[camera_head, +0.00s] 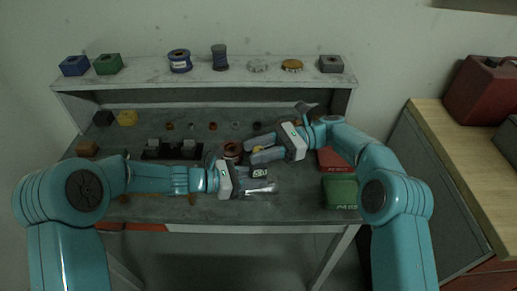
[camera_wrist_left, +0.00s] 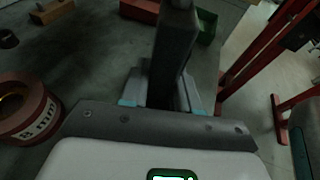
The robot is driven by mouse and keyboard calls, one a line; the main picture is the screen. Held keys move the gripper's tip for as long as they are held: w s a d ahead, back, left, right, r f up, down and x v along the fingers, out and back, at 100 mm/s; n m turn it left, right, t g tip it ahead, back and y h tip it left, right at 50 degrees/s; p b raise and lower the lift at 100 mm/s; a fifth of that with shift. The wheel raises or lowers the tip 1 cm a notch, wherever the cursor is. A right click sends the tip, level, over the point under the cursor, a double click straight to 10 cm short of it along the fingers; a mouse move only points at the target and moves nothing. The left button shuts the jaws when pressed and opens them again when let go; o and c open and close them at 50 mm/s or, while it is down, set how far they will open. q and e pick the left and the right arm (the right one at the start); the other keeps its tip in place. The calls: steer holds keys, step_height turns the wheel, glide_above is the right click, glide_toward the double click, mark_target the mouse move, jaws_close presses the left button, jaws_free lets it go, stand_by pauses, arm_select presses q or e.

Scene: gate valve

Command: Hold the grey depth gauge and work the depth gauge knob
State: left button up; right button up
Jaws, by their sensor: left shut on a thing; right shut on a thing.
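My left gripper (camera_head: 258,188) reaches in low over the bench, beside a small dark block with a light display (camera_head: 260,173). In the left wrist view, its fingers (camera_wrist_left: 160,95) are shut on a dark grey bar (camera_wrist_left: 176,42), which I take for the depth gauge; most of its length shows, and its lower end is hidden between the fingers. My right gripper (camera_head: 256,154) is just above and behind the left one, shut on a small yellow thing (camera_head: 256,149). It is largely covered by the fingers, so I cannot tell whether it is the knob.
A red-brown spool (camera_head: 231,150) stands close to both grippers, also at left in the left wrist view (camera_wrist_left: 27,112). A green box (camera_head: 340,190) and a red box (camera_head: 331,160) lie at the bench's right. A dark tray (camera_head: 152,156) is at left. Spools and blocks line the shelf (camera_head: 135,77).

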steer(key=shift+w+a+n+g+h, duration=0.1)
steer(key=shift+n+g+h, duration=0.3)
steer(key=shift+n+g, duration=0.3)
steer(key=shift+g, duration=0.6)
steer(key=o, duration=0.9)
steer(key=shift+o, duration=0.2)
steer(key=shift+r+m+t, duration=0.1)
steer(key=shift+m+t, duration=0.2)
steer(key=shift+t, duration=0.4)
